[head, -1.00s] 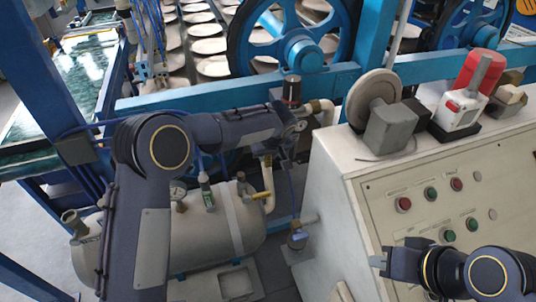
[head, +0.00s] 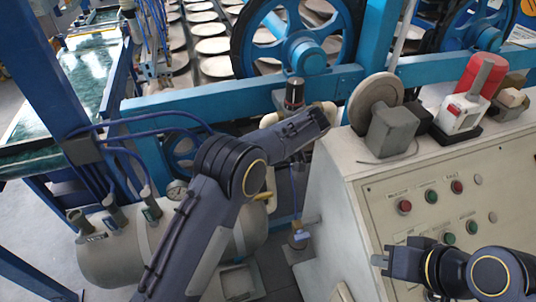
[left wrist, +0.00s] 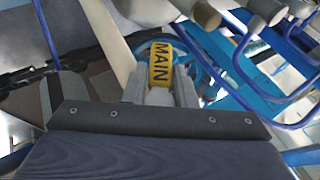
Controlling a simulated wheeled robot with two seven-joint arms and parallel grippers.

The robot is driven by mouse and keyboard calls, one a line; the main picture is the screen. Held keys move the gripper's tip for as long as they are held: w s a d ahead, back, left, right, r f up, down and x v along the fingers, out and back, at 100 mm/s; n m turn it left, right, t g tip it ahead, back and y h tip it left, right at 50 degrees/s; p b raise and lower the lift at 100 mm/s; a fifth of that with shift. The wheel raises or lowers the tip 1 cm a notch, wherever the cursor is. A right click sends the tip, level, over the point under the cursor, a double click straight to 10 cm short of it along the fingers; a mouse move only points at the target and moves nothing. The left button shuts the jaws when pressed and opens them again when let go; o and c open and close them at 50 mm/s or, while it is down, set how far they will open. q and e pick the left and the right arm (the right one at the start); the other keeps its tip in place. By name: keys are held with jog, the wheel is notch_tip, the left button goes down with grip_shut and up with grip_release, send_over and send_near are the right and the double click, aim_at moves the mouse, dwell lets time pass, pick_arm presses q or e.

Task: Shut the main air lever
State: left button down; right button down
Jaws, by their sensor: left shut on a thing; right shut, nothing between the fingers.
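In the left wrist view, a yellow piece lettered MAIN (left wrist: 161,62) sits between the two grey fingers of my left gripper (left wrist: 160,93). The fingers are shut on it. My right gripper (head: 382,261) is shut and empty, in front of the control panel and away from the tank.
The grey air tank (head: 105,262) lies on the floor with hoses on top. The control cabinet (head: 345,185) with buttons stands to the right. Blue machine beams (head: 235,95) and a wheel (head: 300,45) are behind. Blue hoses (left wrist: 290,105) pass near the left gripper.

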pick_arm(q)
jog(key=shift+y, duration=0.4)
jog(key=c, duration=1.2)
grip_release()
jog(key=shift+c, duration=0.2)
jog(key=shift+r, duration=0.1)
jog(key=shift+r, duration=0.4)
jog(key=shift+o, duration=0.4)
jog(key=s+r+b, duration=0.3)
jog(key=s+r, duration=0.1)
jog(key=r, duration=0.3)
jog(key=shift+d+r, duration=0.15)
jog(key=s, duration=0.1)
jog(key=s+r+b, duration=0.1)
jog(key=s, duration=0.1)
jog(key=s+r, duration=0.1)
jog(key=s, duration=0.1)
jog(key=shift+a+r+b, duration=0.15)
jog(key=shift+a+b, duration=0.05)
jog(key=shift+b, duration=0.15)
jog(key=shift+c, duration=0.4)
jog(key=s, duration=0.1)
jog(key=s+r+b, duration=0.1)
jog(key=s, duration=0.1)
jog(key=s+r, duration=0.1)
jog(key=s, duration=0.1)
jog(key=shift+d+r, duration=0.1)
jog(key=shift+r, duration=0.1)
